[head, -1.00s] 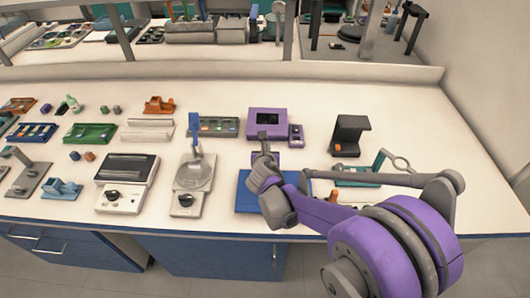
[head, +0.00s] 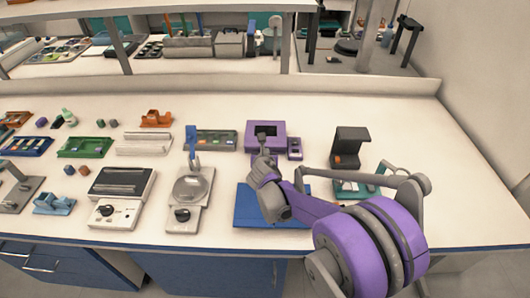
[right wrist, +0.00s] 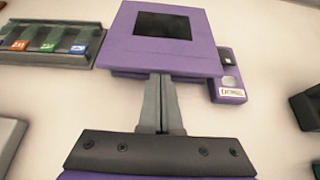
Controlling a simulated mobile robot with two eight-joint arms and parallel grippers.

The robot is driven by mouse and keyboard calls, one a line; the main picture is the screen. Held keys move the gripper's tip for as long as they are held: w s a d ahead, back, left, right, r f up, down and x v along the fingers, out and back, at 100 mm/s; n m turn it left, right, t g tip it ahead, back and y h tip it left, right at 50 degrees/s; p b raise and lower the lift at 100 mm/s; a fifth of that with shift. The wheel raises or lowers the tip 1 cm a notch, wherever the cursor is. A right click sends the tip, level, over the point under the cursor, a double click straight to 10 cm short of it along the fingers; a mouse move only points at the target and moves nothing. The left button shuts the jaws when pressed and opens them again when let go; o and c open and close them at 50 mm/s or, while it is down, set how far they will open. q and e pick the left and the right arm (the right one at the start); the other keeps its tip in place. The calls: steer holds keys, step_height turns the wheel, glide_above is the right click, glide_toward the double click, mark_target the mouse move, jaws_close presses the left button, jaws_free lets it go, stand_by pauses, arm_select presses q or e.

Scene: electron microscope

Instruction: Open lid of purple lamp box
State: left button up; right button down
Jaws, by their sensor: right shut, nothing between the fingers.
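The purple lamp box (head: 281,130) stands on the white bench, right of centre in the head view. It has a dark window in its top and a small purple side unit (head: 295,149) at its right. It also shows in the right wrist view (right wrist: 165,52), where the lid looks down. My right gripper (head: 262,137) is shut and empty; its fingertips (right wrist: 160,78) are at the front edge of the box. Whether they touch it I cannot tell. My left gripper is not in view.
A blue mat (head: 250,207) lies below my right arm. A grey instrument (head: 187,195) and a white device (head: 122,195) stand at the front left.

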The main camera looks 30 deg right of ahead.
steer(key=shift+w+d+r+p, duration=0.2)
steer(key=shift+r+p, duration=0.25)
steer(key=shift+r, duration=0.35)
steer(key=shift+w+d+r+p, duration=0.15)
steer(key=shift+r+p, duration=0.3)
steer(key=shift+r, duration=0.35)
steer(key=shift+a, duration=0.1)
steer(key=shift+r, duration=0.1)
steer(key=shift+w+d+r+p, duration=0.2)
steer(key=shift+r+p, duration=0.1)
steer(key=shift+r, duration=0.15)
steer(key=shift+w+d+r+p, duration=0.1)
steer(key=shift+w+r+p, duration=0.15)
steer(key=shift+r, duration=0.15)
steer(key=shift+w+d+r+p, duration=0.1)
steer(key=shift+w+r+p, duration=0.2)
steer(key=shift+r, duration=0.35)
